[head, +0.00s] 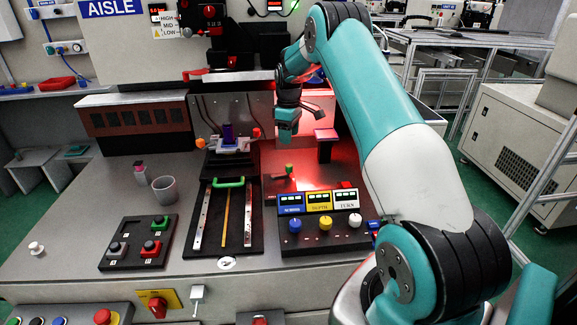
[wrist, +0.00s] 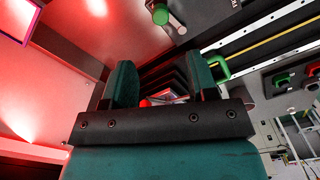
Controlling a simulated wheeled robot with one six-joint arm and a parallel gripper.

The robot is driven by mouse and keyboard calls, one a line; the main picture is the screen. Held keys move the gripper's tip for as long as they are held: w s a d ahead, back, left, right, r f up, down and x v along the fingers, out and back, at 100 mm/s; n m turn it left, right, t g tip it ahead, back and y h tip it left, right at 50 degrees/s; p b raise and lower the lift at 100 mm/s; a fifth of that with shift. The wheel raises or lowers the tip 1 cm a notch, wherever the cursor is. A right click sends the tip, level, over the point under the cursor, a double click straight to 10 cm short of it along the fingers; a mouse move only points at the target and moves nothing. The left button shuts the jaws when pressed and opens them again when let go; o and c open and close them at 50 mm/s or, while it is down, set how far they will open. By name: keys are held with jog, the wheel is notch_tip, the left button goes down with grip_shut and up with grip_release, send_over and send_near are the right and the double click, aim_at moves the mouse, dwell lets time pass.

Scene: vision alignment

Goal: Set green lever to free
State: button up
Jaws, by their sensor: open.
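A small lever with a green knob (head: 289,169) stands on a dark plate right of the slide. A green-tipped part, apparently that lever, shows at the top of the wrist view (wrist: 160,14). I cannot read any "free" mark.
A red-lit post (head: 326,146) stands close right of my gripper. A panel with blue, yellow and white knobs (head: 322,228) sits in front. A fixture with a purple block (head: 228,136) is at left, near a grey cup (head: 165,188) and a button box (head: 139,243).

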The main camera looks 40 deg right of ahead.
aim_at(289, 165)
notch_tip(289, 165, down, 12)
jog(key=shift+f+p, duration=0.1)
jog(key=shift+p, duration=0.3)
jog(key=shift+c, duration=0.5)
jog(key=c, duration=0.8)
jog(key=shift+a, duration=0.1)
jog(key=shift+c, duration=0.2)
